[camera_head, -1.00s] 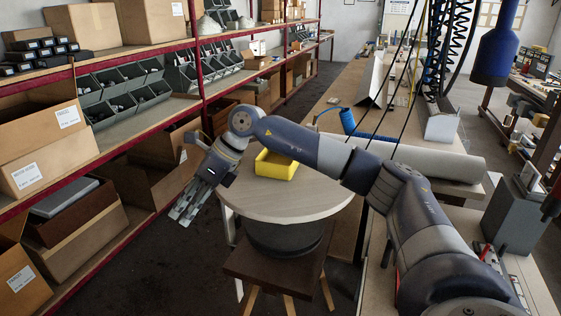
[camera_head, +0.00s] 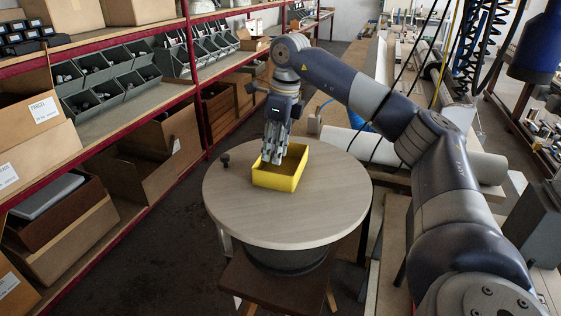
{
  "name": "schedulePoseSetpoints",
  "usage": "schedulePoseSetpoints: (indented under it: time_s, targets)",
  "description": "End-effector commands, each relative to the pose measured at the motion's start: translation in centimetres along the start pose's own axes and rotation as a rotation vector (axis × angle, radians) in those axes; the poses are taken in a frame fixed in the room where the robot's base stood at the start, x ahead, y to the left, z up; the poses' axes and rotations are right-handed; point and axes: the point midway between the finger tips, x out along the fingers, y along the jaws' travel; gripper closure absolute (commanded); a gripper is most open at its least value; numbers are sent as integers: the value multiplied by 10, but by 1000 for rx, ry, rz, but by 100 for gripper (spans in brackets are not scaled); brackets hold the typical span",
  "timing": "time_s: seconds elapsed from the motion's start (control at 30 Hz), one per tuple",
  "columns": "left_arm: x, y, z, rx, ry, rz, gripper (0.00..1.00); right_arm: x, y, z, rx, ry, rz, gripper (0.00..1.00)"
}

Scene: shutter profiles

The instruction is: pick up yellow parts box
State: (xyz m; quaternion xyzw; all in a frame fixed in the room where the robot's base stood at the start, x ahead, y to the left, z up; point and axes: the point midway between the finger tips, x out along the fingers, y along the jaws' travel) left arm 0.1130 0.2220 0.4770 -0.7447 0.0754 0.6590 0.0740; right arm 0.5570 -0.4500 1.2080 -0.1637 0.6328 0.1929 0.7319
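The yellow parts box (camera_head: 279,181) stands upright on the round wooden table (camera_head: 290,219). It is open at the top, and its inside looks empty where I can see it. My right gripper (camera_head: 273,158) points down at the box's far left side, with its fingertips at or just over the rim. The fingers look close together and cover part of the rim. I cannot tell whether the box wall is between them or whether they touch it. My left gripper is not in view.
A small dark knob-like object (camera_head: 225,160) is at the table's left edge. Shelving with grey bins (camera_head: 105,88) and cardboard boxes (camera_head: 38,139) runs along the left. A long grey roll (camera_head: 484,167) lies behind on the right. The table's front is clear.

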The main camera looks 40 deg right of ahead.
Motion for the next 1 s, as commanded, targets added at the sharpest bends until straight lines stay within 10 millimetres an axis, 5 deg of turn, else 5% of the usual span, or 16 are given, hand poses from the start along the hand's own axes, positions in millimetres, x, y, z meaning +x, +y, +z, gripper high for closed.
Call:
schedulePoseSetpoints:
  time_s: [0.37, 0.77, 1.0]
  targets:
    - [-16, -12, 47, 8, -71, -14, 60, 42, 0, 0, 0, 1, 1, 73]
    - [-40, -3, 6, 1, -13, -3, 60, 89, -2, -3, 0, 1, 2, 73]
    - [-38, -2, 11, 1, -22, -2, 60, 93, -2, -2, 0, -1, 1, 73]
